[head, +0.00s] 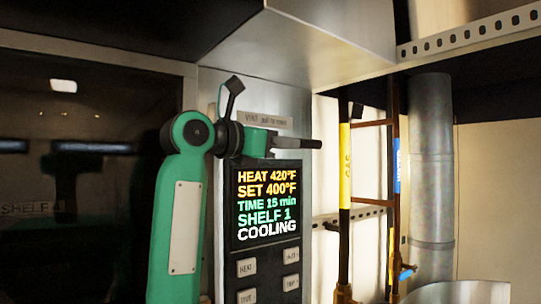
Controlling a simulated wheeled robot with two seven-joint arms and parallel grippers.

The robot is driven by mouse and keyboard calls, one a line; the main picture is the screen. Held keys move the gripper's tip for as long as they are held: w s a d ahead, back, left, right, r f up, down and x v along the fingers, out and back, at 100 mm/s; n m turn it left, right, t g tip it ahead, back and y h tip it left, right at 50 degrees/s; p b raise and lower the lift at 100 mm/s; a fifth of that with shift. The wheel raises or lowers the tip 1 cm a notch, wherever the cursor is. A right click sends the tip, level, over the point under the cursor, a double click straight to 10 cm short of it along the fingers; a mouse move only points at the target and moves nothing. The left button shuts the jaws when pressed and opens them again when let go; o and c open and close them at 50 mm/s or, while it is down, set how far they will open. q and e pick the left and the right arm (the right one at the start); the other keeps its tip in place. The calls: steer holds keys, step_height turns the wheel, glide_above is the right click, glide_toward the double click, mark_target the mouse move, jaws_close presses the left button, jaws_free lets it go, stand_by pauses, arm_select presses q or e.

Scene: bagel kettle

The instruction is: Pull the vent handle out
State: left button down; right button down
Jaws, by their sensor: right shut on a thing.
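My right arm rises in green in front of the oven's control panel. Its gripper (297,143) points to the right, just below the small vent label plate (265,120). Its dark fingers show edge-on and are closed. I cannot make out the vent handle separately; the gripper and wrist cover the place below the label, and the grip itself is hidden. My left gripper is not in view.
The lit display (268,206) reads heat 420°F, set 400°F, shelf 1, cooling. Buttons (246,268) sit below it. A dark oven window (70,170) is at left. Pipes (345,200) and a grey duct (431,160) stand at right. A metal hood (310,40) overhangs the panel.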

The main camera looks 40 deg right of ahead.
steer(key=s+b, duration=0.1)
steer(key=s, duration=0.2)
steer(key=shift+a, duration=0.15)
steer(key=c, duration=1.6)
jaws_free()
steer(key=o, duration=0.3)
steer(key=shift+s, duration=0.25)
steer(key=w+a+b, duration=0.1)
steer(key=a+b, duration=0.4)
steer(key=a, duration=0.9)
steer(key=shift+w, duration=0.25)
